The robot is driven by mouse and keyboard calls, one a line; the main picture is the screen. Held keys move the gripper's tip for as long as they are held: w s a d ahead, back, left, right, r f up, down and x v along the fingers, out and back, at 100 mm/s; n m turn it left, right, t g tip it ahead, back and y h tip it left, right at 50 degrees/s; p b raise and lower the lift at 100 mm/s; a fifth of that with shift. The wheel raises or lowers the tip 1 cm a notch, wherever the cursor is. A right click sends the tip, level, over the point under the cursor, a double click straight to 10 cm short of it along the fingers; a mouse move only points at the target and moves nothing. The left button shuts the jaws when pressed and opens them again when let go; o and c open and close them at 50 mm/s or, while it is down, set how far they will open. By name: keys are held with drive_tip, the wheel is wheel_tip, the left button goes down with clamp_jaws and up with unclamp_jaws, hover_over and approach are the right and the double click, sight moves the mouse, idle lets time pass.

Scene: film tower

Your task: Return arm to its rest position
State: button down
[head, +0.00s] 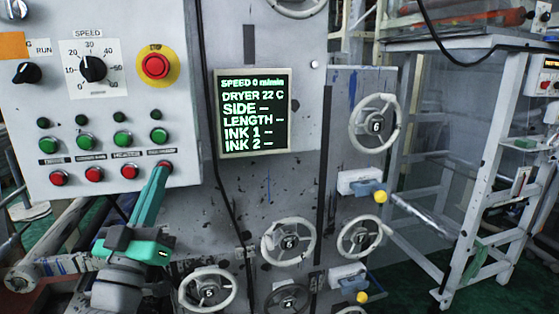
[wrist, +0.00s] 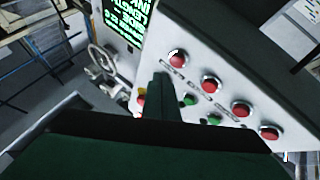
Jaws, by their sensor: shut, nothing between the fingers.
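My gripper (head: 163,172) is shut and empty. In the head view it points up at the grey control panel (head: 120,190), and its tip overlaps the rightmost red button (head: 165,166) of the bottom row. In the wrist view my gripper (wrist: 161,80) shows as a dark green finger pointing at the panel, just beside the nearest red button (wrist: 178,58). That button is uncovered there. I cannot tell how far the tip stands from the panel face.
The panel also carries a red emergency stop (head: 155,66), a speed dial (head: 93,68) and green buttons (head: 158,135). A screen (head: 253,113) reads speed 0. Handwheels (head: 375,123) project at the right and below. A white frame (head: 470,190) stands far right.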

drive_tip(key=s+d+f+n+g+y, duration=0.1)
drive_tip(key=d+f+n+g+y, duration=0.2)
drive_tip(key=f, duration=1.2)
drive_tip(key=s+d+f+n+y, duration=0.25)
drive_tip(key=d+f, duration=0.25)
drive_tip(key=f, duration=1)
drive_tip(key=s+d+f+g, duration=0.1)
drive_tip(key=s+d+f, duration=0.35)
drive_tip(key=f, duration=0.25)
drive_tip(key=s+d+f+g, duration=0.2)
drive_tip(key=s+d+f, duration=0.1)
drive_tip(key=s+f, duration=0.4)
drive_tip(key=s+d+f+m+g+h, duration=0.1)
drive_tip(key=s+d+f+m, duration=0.1)
drive_tip(key=s, duration=0.6)
drive_tip(key=s+d+f+m+g+h, duration=0.1)
drive_tip(key=s+d+f+m, duration=0.1)
drive_tip(key=s, duration=0.6)
drive_tip(key=s+d+f+m+g+h, duration=0.1)
drive_tip(key=s+d+f+m, duration=0.2)
drive_tip(key=s, duration=0.5)
drive_tip(key=shift+d+f, duration=0.35)
drive_tip(key=shift+f, duration=0.3)
